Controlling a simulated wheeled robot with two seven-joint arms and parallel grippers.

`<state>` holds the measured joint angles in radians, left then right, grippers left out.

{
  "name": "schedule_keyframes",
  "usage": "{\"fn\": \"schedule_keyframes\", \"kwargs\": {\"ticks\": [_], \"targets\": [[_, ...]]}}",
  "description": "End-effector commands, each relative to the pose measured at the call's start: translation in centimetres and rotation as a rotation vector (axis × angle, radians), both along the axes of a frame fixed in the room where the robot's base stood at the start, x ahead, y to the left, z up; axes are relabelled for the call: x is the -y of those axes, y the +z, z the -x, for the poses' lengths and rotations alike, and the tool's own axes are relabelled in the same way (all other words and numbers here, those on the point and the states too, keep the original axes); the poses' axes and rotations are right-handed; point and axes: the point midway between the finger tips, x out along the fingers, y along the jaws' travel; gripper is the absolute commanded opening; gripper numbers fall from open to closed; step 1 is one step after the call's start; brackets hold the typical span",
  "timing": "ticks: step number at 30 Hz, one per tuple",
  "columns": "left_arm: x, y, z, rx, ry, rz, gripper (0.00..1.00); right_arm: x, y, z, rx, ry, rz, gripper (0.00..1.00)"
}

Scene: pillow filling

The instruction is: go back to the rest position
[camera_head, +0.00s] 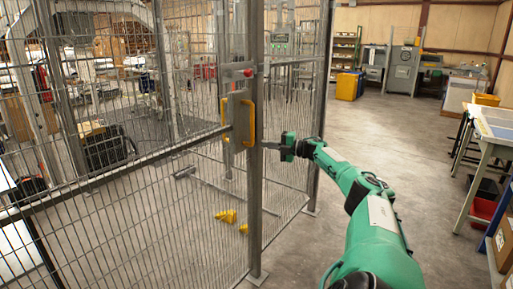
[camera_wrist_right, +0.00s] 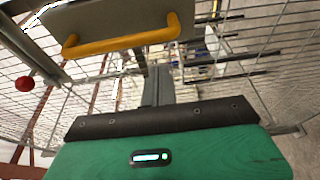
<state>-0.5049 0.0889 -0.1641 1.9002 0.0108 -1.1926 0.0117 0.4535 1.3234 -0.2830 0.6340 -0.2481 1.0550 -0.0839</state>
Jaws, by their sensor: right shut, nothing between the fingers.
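My right gripper (camera_head: 268,145) reaches in from the right at the end of the green arm, level with the lower end of a yellow door handle (camera_head: 251,124). Its fingers are shut with nothing between them. In the right wrist view the closed grey fingers (camera_wrist_right: 157,86) point ahead, and the yellow handle (camera_wrist_right: 125,37) lies above and left of them, outside the grip. I cannot tell whether the fingertips touch the fence post (camera_head: 255,200). My left gripper is not in view.
Wire mesh fencing (camera_head: 110,215) fills the left side, with a red knob (camera_head: 248,72) above the handle. Small yellow objects (camera_head: 228,216) lie behind the mesh. A worktable (camera_head: 495,130) stands at the right. The concrete floor (camera_head: 390,125) between is clear.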

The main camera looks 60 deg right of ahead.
Motion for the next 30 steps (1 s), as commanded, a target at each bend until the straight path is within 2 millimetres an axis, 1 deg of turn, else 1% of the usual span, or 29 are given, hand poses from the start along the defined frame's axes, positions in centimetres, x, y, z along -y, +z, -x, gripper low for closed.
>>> {"fn": "schedule_keyframes", "kwargs": {"ticks": [4, 10, 12, 14, 17, 18, 19, 20, 21, 22, 23, 24, 26, 27, 29, 30], "targets": [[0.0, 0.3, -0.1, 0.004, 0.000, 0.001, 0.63, 0.3, 0.0, 0.4, 0.000, 0.000, 0.000, 0.00], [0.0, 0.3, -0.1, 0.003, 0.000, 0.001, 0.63, 0.2, -0.2, 0.3, -0.002, 0.000, -0.003, 0.00], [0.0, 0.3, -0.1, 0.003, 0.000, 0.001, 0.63, -0.2, -1.1, -0.3, -0.007, -0.002, -0.013, 0.00], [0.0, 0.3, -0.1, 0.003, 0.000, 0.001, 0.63, -1.2, -2.8, -1.3, -0.016, -0.007, -0.032, 0.00], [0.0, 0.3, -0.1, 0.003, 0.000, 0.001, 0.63, -3.7, -7.3, -3.7, -0.046, -0.031, -0.088, 0.00], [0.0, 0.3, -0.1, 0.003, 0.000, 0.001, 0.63, -5.1, -9.6, -4.8, -0.061, -0.045, -0.116, 0.00], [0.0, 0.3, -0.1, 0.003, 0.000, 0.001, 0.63, -6.3, -11.6, -5.5, -0.075, -0.058, -0.139, 0.00], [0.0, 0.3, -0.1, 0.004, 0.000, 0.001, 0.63, -7.6, -13.5, -6.2, -0.089, -0.071, -0.165, 0.00], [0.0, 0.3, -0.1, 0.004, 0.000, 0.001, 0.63, -9.2, -15.9, -7.0, -0.108, -0.091, -0.198, 0.00], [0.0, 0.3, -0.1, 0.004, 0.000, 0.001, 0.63, -10.5, -17.8, -7.4, -0.123, -0.108, -0.224, 0.00], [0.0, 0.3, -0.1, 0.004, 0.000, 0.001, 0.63, -11.8, -19.6, -7.8, -0.139, -0.124, -0.249, 0.00], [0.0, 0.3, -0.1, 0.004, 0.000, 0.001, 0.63, -13.7, -22.1, -8.2, -0.162, -0.146, -0.282, 0.00], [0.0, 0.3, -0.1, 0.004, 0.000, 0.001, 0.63, -16.5, -25.7, -8.4, -0.199, -0.183, -0.334, 0.00], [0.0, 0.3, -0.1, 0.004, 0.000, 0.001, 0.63, -18.5, -28.1, -8.4, -0.225, -0.209, -0.369, 0.00], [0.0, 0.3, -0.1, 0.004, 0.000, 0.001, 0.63, -21.6, -31.6, -8.0, -0.268, -0.248, -0.422, 0.00], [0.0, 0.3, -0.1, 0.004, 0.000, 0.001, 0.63, -23.7, -33.8, -7.6, -0.298, -0.278, -0.457, 0.00]]}}
